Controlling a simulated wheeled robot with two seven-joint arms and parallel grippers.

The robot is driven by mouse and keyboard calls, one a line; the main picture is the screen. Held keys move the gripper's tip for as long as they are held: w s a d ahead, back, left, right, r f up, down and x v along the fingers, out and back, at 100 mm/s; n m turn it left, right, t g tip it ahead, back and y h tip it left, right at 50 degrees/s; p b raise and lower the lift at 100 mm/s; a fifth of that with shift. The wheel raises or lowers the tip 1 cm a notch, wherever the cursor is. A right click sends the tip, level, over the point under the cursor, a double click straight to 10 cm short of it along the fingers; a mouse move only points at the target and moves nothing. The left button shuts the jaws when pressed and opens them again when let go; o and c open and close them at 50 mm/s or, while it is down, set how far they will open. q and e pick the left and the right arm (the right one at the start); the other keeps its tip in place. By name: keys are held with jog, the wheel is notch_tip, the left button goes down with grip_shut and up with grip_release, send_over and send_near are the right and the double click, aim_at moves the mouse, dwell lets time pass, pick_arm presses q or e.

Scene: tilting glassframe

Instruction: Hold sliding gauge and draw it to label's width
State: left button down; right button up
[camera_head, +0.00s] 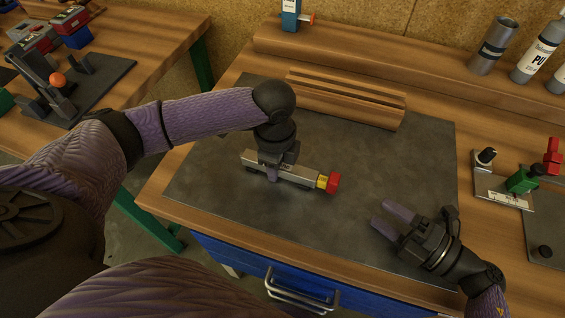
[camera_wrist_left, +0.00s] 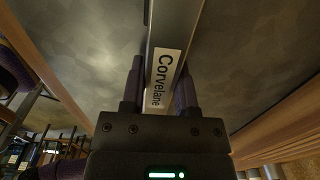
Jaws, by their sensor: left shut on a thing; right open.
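The sliding gauge (camera_head: 297,173) is a silver bar with a yellow patch and a red end piece (camera_head: 333,183) at its right. It lies at or just above the dark mat, slightly slanted. My left gripper (camera_head: 272,173) points down and is shut across the bar left of its middle, hiding part of it. In the left wrist view the bar (camera_wrist_left: 178,30) runs between the two fingers, with a white "Corvelane" label (camera_wrist_left: 162,75) on its face. My right gripper (camera_head: 388,217) is open and empty, to the right of the red end and apart from it.
The dark mat (camera_head: 230,215) is mostly clear. A grooved wooden block (camera_head: 345,98) lies behind the gauge. A fixture with a green block (camera_head: 522,181) stands at the right, bottles (camera_head: 536,55) at the back right. A blue drawer (camera_head: 250,262) is below the bench's front edge.

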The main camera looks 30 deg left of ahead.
aim_at(335, 178)
jog(key=shift+w+a+r+n, duration=0.15)
jog(key=shift+r+n, duration=0.1)
jog(key=shift+n, duration=0.55)
jog(key=n+g, duration=0.1)
jog(key=n, duration=0.2)
jog(key=w+r+n+g, duration=0.1)
jog(key=n, duration=0.2)
jog(key=r+n+g+h, duration=0.1)
jog(key=n, duration=0.2)
jog(key=shift+w+a, duration=0.25)
jog(key=shift+w, duration=0.1)
jog(key=n, duration=0.3)
jog(key=w+r+n+g+h, duration=0.1)
jog(key=n, duration=0.2)
jog(key=n+g, duration=0.1)
jog(key=n, duration=0.1)
jog(key=shift+w+d+r+n+h, duration=0.15)
jog(key=shift+w+r+n+h, duration=0.05)
jog(key=shift+r+n+h, duration=0.2)
jog(key=n, duration=0.3)
jog(key=shift+w+d+r+n+h, duration=0.2)
jog(key=shift+w+n+h, duration=0.1)
jog(key=shift+h, duration=0.1)
jog(key=x, duration=1.2)
jog(key=shift+s, duration=0.3)
jog(key=shift+d, duration=0.1)
grip_shut()
